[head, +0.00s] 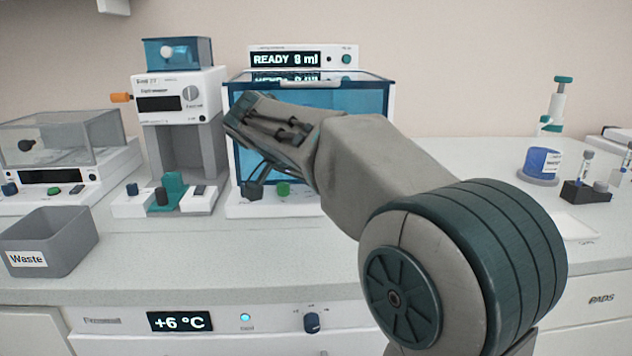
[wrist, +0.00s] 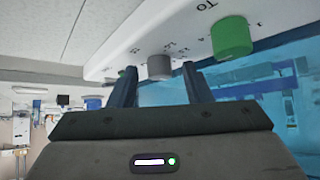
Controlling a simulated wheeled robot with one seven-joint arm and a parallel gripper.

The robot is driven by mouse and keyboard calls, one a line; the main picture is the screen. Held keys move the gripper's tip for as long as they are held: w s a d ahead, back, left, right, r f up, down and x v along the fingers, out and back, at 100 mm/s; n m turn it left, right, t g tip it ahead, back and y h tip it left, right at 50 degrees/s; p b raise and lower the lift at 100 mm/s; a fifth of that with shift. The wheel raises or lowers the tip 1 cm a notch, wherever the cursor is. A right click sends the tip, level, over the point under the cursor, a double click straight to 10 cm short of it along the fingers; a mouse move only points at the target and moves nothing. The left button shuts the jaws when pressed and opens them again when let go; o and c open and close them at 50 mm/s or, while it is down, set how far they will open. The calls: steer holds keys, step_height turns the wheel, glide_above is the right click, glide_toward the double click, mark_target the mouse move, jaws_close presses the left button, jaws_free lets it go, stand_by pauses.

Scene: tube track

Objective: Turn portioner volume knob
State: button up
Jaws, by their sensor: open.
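The portioner is the white unit with a blue-tinted window (head: 370,105) and a display (head: 285,60) reading "READY 8 ml". Its grey knob (wrist: 158,67) is on the front base panel, with a green button (wrist: 231,38) beside it. The green button also shows in the head view (head: 283,189). My gripper (head: 256,178) reaches down in front of the portioner's lower left. In the wrist view its two fingers are apart, with the knob in line with the gap, near the fingertips. Contact cannot be told. My arm hides part of the window and base.
Left of the portioner stands a device with an orange side handle (head: 121,98). A grey Waste bin (head: 50,240) is at the front left. A blue container (head: 541,163) and a dark tube rack (head: 586,192) are at the right. A +6 °C cabinet (head: 180,321) is below.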

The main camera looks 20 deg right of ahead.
steer(key=p+v, duration=0.3)
steer(key=v, duration=1)
steer(key=shift+a+r+p, duration=0.2)
steer(key=shift+r+p, duration=0.05)
steer(key=shift+p, duration=0.1)
steer(key=shift+s, duration=0.15)
